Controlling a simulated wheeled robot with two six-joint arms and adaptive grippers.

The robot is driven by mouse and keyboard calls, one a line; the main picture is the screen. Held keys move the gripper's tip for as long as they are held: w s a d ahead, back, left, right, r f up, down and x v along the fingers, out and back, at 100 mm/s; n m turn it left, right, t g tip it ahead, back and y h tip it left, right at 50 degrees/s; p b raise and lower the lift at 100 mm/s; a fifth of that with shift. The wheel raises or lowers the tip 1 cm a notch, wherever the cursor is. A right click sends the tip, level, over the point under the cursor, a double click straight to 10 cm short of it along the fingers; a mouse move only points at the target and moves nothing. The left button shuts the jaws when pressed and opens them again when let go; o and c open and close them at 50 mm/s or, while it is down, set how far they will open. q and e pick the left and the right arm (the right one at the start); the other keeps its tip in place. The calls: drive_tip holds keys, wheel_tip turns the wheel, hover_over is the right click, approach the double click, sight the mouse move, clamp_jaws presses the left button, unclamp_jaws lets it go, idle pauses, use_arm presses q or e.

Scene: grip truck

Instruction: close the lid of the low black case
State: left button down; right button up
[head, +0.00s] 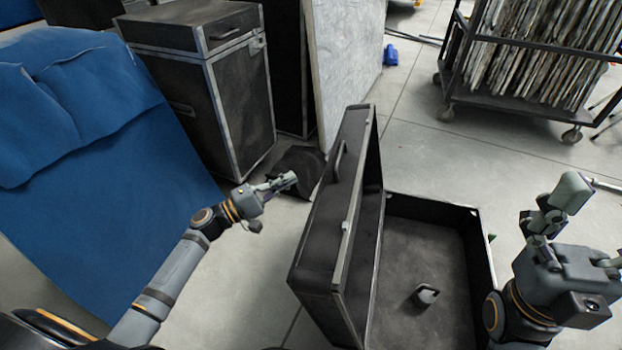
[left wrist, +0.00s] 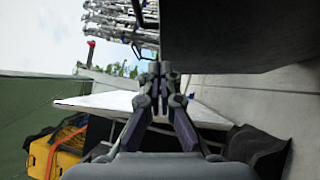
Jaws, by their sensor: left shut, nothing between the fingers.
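The low black case stands on the floor with its lid (head: 328,215) open and roughly upright, along the left side of its base (head: 483,240). A small grey object (head: 427,294) lies inside the base. My left gripper (head: 290,180) is shut and empty, to the left of the lid's outer face, with a gap between them in the head view. In the left wrist view its fingertips (left wrist: 160,70) meet, and a large dark surface, apparently the lid (left wrist: 235,35), fills the upper right.
A tall black case (head: 215,95) and a pale board (head: 345,60) stand behind. A dark object (head: 298,165) lies on the floor near my left gripper. Blue cloth (head: 100,150) covers the left. A wheeled rack (head: 530,60) stands at the back right.

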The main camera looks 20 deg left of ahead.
use_arm(q)
drive_tip(key=w+d+r, duration=0.1)
drive_tip(key=w+d, duration=0.1)
drive_tip(key=d, duration=0.4)
drive_tip(key=shift+r, duration=0.35)
drive_tip(key=shift+w+d, duration=0.1)
